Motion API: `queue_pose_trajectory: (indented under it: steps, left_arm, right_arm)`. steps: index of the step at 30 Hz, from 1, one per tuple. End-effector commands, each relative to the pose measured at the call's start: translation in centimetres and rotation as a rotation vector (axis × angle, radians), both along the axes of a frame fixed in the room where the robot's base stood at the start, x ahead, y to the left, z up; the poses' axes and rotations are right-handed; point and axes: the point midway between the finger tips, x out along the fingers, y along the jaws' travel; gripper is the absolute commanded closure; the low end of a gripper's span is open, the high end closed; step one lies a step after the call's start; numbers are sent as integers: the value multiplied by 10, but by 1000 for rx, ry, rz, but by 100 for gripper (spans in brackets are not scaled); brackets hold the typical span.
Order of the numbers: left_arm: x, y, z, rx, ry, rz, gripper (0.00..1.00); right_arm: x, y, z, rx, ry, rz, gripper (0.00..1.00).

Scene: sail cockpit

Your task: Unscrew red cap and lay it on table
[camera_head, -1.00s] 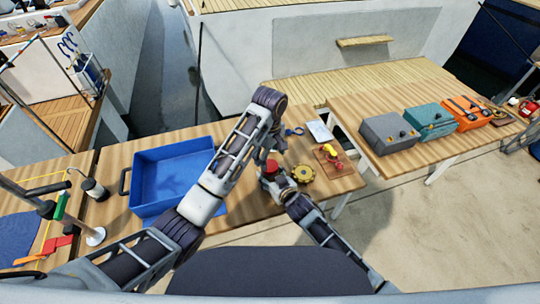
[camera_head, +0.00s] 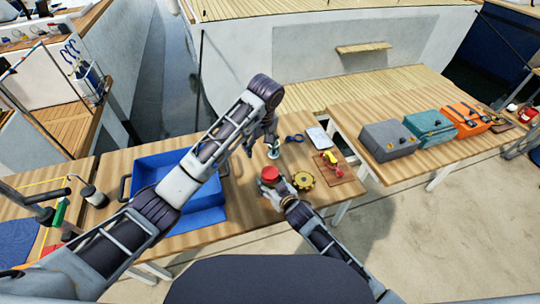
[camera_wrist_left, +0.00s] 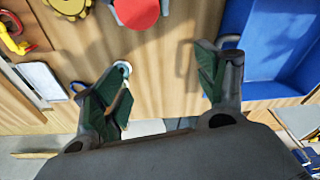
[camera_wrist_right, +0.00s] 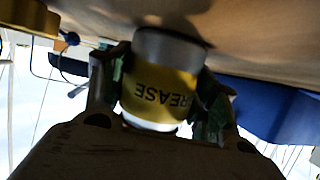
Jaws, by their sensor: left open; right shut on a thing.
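The red cap (camera_head: 270,173) shows as a round red top on the table's right half, and also at the top edge of the left wrist view (camera_wrist_left: 137,11). The yellow-labelled grease can (camera_wrist_right: 158,82) stands at the table, and my right gripper (camera_wrist_right: 160,88) is shut around its side. I cannot tell how tightly the cap sits on the can. My left gripper (camera_head: 261,146) is open and empty, behind and apart from the cap. Its two fingers stand wide in the left wrist view (camera_wrist_left: 165,88). The wooden table (camera_head: 235,205) has bare surface around the can.
A blue tray (camera_head: 137,178) takes up the table's left part. A yellow toothed disc (camera_head: 303,180) lies close right of the cap. A small round item (camera_head: 273,154), a blue item (camera_head: 295,138), a white pad (camera_head: 318,137) and a brown board (camera_head: 347,174) are behind and right.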

Motion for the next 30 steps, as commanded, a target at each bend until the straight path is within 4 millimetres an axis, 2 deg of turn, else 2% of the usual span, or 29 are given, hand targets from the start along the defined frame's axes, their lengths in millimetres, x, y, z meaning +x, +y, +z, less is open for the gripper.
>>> queue_pose_trajectory:
  steps: [30]
  left_arm:
    - [-32,-26,-15,8,163,-921,28]
  right_arm:
    - [0,0,0,0,1,0,100]
